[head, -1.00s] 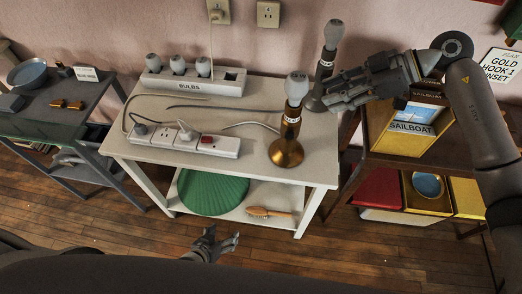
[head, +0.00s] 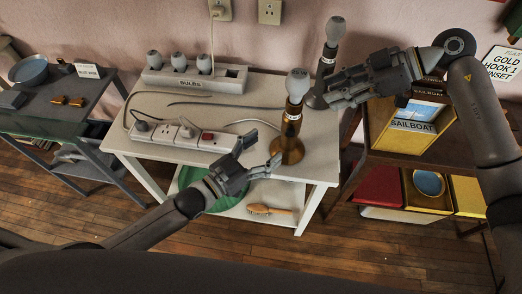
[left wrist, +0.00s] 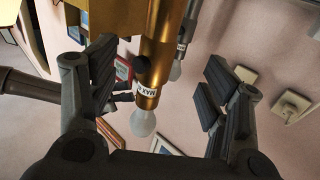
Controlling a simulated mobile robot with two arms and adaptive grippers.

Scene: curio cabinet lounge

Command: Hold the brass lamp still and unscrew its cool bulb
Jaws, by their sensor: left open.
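The brass lamp (head: 291,128) stands upright near the front right of the white table, its round base on the top. A whitish bulb (head: 297,82) sits in its top. My left gripper (head: 266,150) is open just left of the lamp's lower stem. In the left wrist view the lamp appears inverted; its brass stem (left wrist: 157,55) shows between the spread fingers (left wrist: 158,80), and the bulb (left wrist: 142,122) hangs lowest. I see no clear contact. My right gripper (head: 340,90) is right of the brass bulb, in front of a dark lamp (head: 327,62); its opening is unclear.
A grey bulb holder marked BULBS (head: 195,79) with several bulbs stands at the back of the table. A power strip (head: 182,133) and loose cables lie in front. A wooden shelf with a SAILBOAT box (head: 415,125) is at the right, a grey side table (head: 90,88) at the left.

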